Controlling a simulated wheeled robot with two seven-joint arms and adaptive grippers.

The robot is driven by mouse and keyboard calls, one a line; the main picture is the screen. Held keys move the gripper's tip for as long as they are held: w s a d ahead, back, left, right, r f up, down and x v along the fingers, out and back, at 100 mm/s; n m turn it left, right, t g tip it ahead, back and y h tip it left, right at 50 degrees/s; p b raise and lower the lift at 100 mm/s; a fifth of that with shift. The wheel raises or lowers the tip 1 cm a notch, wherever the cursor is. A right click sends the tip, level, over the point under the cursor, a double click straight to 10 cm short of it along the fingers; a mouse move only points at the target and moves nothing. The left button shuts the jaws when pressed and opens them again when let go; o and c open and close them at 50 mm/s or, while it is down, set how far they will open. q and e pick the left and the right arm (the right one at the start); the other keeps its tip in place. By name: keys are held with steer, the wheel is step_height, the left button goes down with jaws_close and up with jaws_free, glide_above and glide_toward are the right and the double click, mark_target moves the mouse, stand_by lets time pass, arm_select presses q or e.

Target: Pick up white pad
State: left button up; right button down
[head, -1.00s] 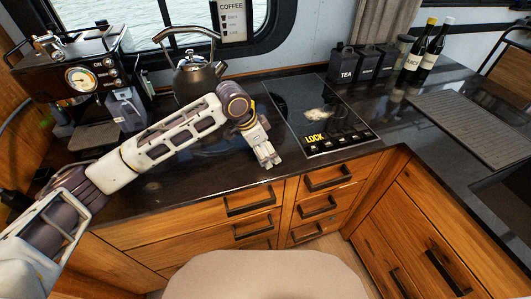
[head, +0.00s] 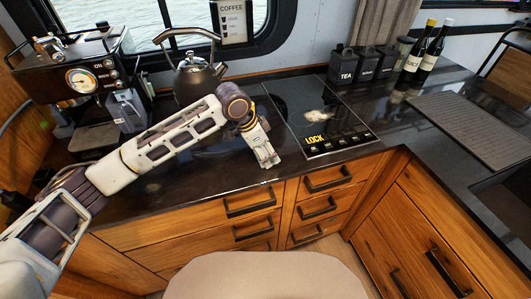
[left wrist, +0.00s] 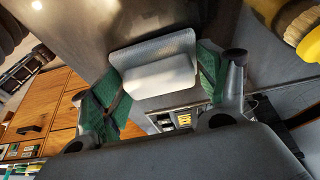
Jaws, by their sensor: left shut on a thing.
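The white pad (left wrist: 158,76) shows in the left wrist view as a pale block with a raised back edge, between the green inner faces of my left gripper's two fingers. My left gripper (left wrist: 160,84) is shut on it. In the head view my left gripper (head: 267,160) points down at the front part of the dark counter, just left of the cooktop. The pad cannot be made out there, and whether it touches the counter is unclear. My right gripper is in neither view.
The black cooktop (head: 318,118) lies right of my gripper. A kettle (head: 197,78) stands behind my left arm and a coffee machine (head: 78,75) at the back left. Canisters (head: 366,63) and bottles (head: 424,52) stand at the back right. Wooden drawers (head: 250,201) are below the counter edge.

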arm_select(q)
steer(key=shift+r, duration=0.2)
step_height(320, 180, up, 10)
steer(key=shift+f, duration=0.15)
stand_by(0.4)
steer(key=o, duration=0.4)
steer(key=shift+c, duration=1.4)
steer(key=shift+p, duration=0.3)
